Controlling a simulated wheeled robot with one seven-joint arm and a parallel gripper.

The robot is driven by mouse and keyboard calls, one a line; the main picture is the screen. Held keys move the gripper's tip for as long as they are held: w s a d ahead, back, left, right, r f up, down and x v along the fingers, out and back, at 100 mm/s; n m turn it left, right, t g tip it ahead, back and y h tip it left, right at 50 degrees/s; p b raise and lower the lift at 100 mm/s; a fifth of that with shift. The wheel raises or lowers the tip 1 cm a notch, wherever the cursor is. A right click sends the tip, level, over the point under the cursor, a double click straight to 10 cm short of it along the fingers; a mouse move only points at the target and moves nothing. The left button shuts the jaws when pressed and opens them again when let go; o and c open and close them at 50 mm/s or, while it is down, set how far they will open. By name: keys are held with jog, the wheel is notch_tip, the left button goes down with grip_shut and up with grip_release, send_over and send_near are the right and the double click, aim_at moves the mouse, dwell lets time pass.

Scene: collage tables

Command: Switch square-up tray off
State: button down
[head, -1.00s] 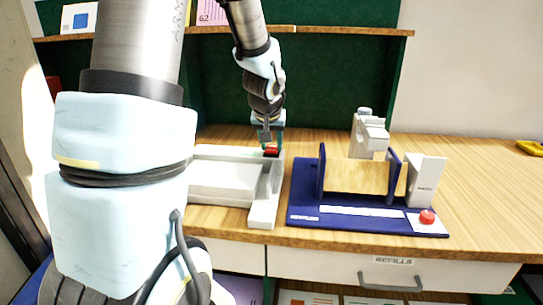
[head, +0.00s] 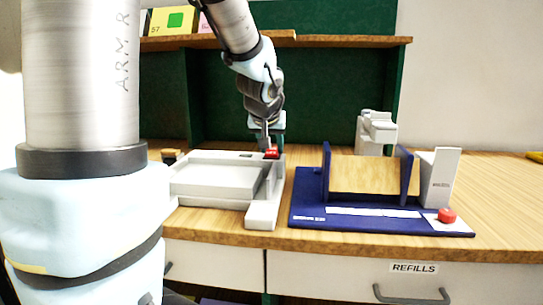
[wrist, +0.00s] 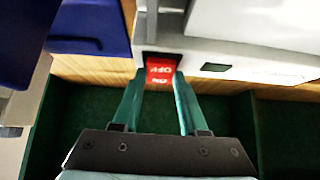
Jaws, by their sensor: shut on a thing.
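The square-up tray (head: 215,182) is a pale grey, low-walled tray on the wooden table, left of centre in the head view. A red switch (head: 271,153) sits at its far right corner. My gripper (head: 271,146) reaches down to this corner from behind. In the wrist view, the two teal fingers of my gripper (wrist: 162,80) stand on either side of the red switch (wrist: 161,69), shut on it. White lettering on the switch is too blurred to read surely. A small dark window (wrist: 214,67) lies beside the switch on the tray body.
A blue-based device (head: 380,214) with upright plates and a red button (head: 446,215) stands close to the right of the tray. A grey-white device (head: 377,131) stands behind it. A shelf (head: 340,40) runs above.

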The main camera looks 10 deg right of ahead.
jog(key=shift+r, duration=0.1)
jog(key=shift+c, duration=2.2)
grip_release()
jog(key=v, duration=1)
jog(key=shift+s+r, duration=0.25)
jog(key=shift+s, duration=0.05)
jog(key=shift+a, duration=0.1)
